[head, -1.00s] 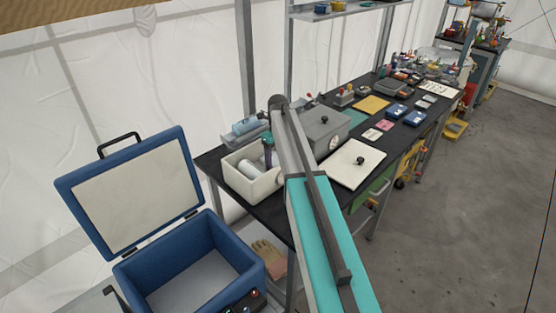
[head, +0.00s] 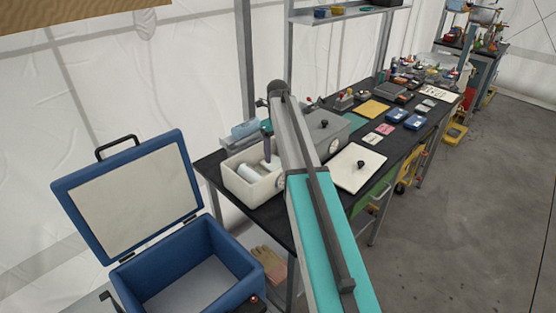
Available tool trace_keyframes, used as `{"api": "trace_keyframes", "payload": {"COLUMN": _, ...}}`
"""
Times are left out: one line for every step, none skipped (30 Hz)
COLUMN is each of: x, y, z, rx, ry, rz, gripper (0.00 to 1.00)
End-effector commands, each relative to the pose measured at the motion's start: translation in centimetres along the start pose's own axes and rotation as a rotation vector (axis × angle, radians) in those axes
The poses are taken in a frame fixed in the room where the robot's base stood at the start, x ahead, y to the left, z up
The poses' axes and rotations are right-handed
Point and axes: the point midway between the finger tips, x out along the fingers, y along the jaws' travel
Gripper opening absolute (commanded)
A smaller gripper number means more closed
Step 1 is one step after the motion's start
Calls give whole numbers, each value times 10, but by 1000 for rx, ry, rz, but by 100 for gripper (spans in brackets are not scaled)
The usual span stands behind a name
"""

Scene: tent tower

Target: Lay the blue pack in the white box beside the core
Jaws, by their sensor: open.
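The white box (head: 250,187) stands open on the near left end of the black-topped table in the head view. A pale white cylinder, which looks like the core (head: 247,172), lies inside it. A light-blue pack (head: 244,128) lies just behind the box, outside it. A dark purple upright piece (head: 267,145) shows at the box's right rear; I cannot tell what it is or whether it stands inside. My arm crosses the middle of the view and covers the area right of the box. My gripper cannot be made out, so its distance to the pack is unclear.
An open blue cooler (head: 235,252) stands at front left, its lid (head: 130,195) raised. A grey case (head: 325,130) and a white board with a black knob (head: 355,170) lie right of the box. Blue boxes and small items fill the table further back. The floor (head: 470,220) at right is clear.

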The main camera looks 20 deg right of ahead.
Motion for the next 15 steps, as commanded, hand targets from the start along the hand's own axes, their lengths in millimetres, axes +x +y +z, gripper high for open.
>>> {"api": "trace_keyframes", "payload": {"x": -6, "y": -1, "z": 1, "rx": 0, "ry": -2, "rz": -1, "gripper": 70}}
{"api": "trace_keyframes", "payload": {"x": -10, "y": 0, "z": 1, "rx": 0, "ry": -2, "rz": -1, "gripper": 70}}
{"api": "trace_keyframes", "payload": {"x": -15, "y": 0, "z": 1, "rx": 0, "ry": -1, "rz": -1, "gripper": 70}}
{"api": "trace_keyframes", "payload": {"x": -19, "y": 0, "z": 1, "rx": 0, "ry": -1, "rz": -1, "gripper": 70}}
{"api": "trace_keyframes", "payload": {"x": -23, "y": 0, "z": 1, "rx": 0, "ry": -2, "rz": -1, "gripper": 70}}
{"api": "trace_keyframes", "payload": {"x": -29, "y": 0, "z": 1, "rx": 0, "ry": -2, "rz": -1, "gripper": 70}}
{"api": "trace_keyframes", "payload": {"x": -32, "y": 0, "z": 1, "rx": 0, "ry": -1, "rz": -1, "gripper": 70}}
{"api": "trace_keyframes", "payload": {"x": -36, "y": 0, "z": 1, "rx": 0, "ry": -1, "rz": -1, "gripper": 70}}
{"api": "trace_keyframes", "payload": {"x": -40, "y": 0, "z": 1, "rx": 0, "ry": -1, "rz": -1, "gripper": 70}}
{"api": "trace_keyframes", "payload": {"x": -43, "y": 0, "z": 1, "rx": 0, "ry": -1, "rz": -1, "gripper": 70}}
{"api": "trace_keyframes", "payload": {"x": -46, "y": 0, "z": 1, "rx": 0, "ry": -1, "rz": -1, "gripper": 70}}
{"api": "trace_keyframes", "payload": {"x": -50, "y": 0, "z": 1, "rx": 0, "ry": -1, "rz": -1, "gripper": 70}}
{"api": "trace_keyframes", "payload": {"x": -52, "y": 0, "z": 1, "rx": 0, "ry": 0, "rz": 0, "gripper": 70}}
{"api": "trace_keyframes", "payload": {"x": -53, "y": 0, "z": 1, "rx": -1, "ry": 0, "rz": 0, "gripper": 70}}
{"api": "trace_keyframes", "payload": {"x": -55, "y": 0, "z": 1, "rx": -1, "ry": 0, "rz": 0, "gripper": 70}}
